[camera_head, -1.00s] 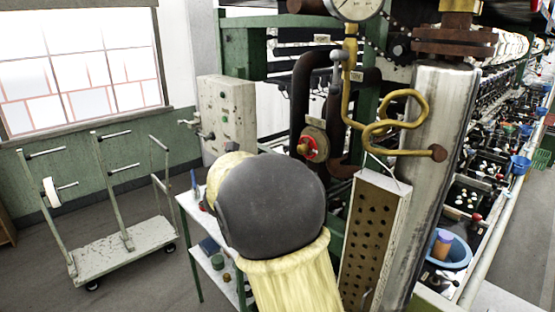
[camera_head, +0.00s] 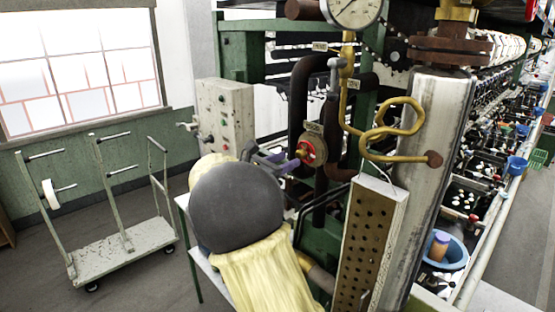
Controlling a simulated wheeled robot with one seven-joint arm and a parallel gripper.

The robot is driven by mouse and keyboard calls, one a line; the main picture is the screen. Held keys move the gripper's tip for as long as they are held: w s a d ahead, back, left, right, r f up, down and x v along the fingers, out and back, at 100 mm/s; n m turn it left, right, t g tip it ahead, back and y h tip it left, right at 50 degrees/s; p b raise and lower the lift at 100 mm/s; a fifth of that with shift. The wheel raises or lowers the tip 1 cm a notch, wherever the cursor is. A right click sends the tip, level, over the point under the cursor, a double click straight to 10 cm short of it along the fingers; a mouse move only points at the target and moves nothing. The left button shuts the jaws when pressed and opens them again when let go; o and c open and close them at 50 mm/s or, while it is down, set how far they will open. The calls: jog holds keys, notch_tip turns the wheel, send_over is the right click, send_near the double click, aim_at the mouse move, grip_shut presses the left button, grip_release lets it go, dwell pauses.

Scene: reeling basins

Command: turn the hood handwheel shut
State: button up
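A small red handwheel (camera_head: 315,151) with a brass centre sits on a dark pipe, left of the yellow bent pipe. The tag above it is too small to read surely, so I cannot confirm it is the hood one. My gripper (camera_head: 291,158) shows as grey and purplish parts just left of the wheel, at its brass front. My arm's dark round joint and yellow sleeve hide the rest of it. I cannot tell whether the fingers touch the wheel or how far apart they are.
A perforated box (camera_head: 367,240) and a thick metal column (camera_head: 428,180) stand right of the wheel. A yellow bent pipe (camera_head: 395,158) juts out above the box. A control box (camera_head: 225,112) is on the left. A trolley (camera_head: 125,255) stands on open floor.

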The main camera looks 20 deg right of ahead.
aim_at(298, 155)
jog(key=p+x, duration=0.2)
jog(key=x, duration=0.1)
jog(key=shift+w+d+r, duration=0.15)
jog(key=shift+d+r, duration=0.05)
jog(key=shift+d, duration=0.15)
jog(key=shift+w+d+f, duration=0.15)
jog(key=shift+d, duration=0.2)
jog(key=c, duration=0.8)
jog(key=m+b, duration=1.7)
jog(key=b, duration=1.4)
jog(key=shift+f, duration=0.1)
jog(key=shift+c, duration=0.2)
jog(key=o, duration=0.8)
